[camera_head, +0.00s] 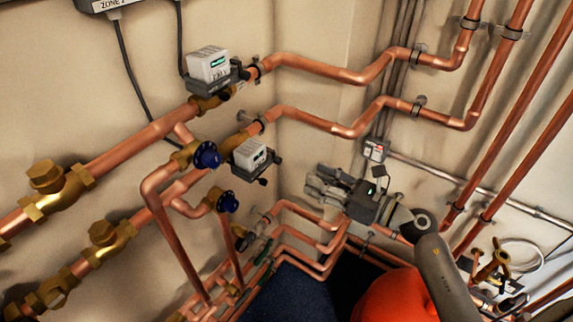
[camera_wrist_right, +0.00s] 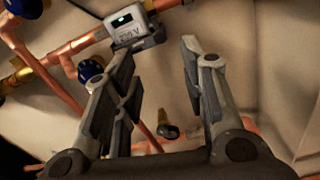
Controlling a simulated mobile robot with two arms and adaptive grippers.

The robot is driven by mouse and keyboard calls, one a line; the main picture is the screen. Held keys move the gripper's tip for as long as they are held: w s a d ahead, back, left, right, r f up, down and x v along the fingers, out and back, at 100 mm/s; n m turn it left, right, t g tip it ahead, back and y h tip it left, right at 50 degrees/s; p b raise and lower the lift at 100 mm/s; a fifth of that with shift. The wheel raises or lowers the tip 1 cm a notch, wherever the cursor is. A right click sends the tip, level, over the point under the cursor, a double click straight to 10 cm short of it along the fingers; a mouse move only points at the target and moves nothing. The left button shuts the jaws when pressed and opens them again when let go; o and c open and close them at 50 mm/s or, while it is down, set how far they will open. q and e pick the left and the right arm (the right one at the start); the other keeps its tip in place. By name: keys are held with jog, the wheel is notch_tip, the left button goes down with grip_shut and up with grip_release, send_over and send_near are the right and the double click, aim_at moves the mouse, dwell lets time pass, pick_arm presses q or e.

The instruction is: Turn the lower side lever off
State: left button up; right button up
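The lower white valve box (camera_head: 249,154) sits on the lower copper branch, with a dark grey side piece and small dark knob (camera_head: 262,181) at its right. I cannot tell for sure which part is the lever or its setting. The box also shows at the top of the right wrist view (camera_wrist_right: 130,27). My right gripper (camera_head: 318,187) is to the right of this box and apart from it. In the right wrist view my right gripper (camera_wrist_right: 160,65) is open, with nothing between its fingers. My left gripper is not in view.
An upper white valve box (camera_head: 208,64) stands above. Blue round handles (camera_head: 207,155) are left of the lower box. Copper pipes run along both walls, with lower pipes (camera_head: 310,226) below my right gripper. An orange-red rounded object (camera_head: 395,297) is at the bottom.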

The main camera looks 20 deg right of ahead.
aim_at(281, 162)
jog(key=p+x, duration=0.2)
jog(key=x, duration=0.6)
jog(key=shift+w+a+r, duration=0.1)
jog(key=shift+w+a, duration=0.15)
jog(key=shift+w, duration=0.05)
jog(key=shift+w+a, duration=0.3)
jog(key=shift+w, duration=0.1)
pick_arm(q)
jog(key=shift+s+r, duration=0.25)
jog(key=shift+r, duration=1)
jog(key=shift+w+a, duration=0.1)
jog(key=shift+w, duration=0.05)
pick_arm(e)
grip_shut()
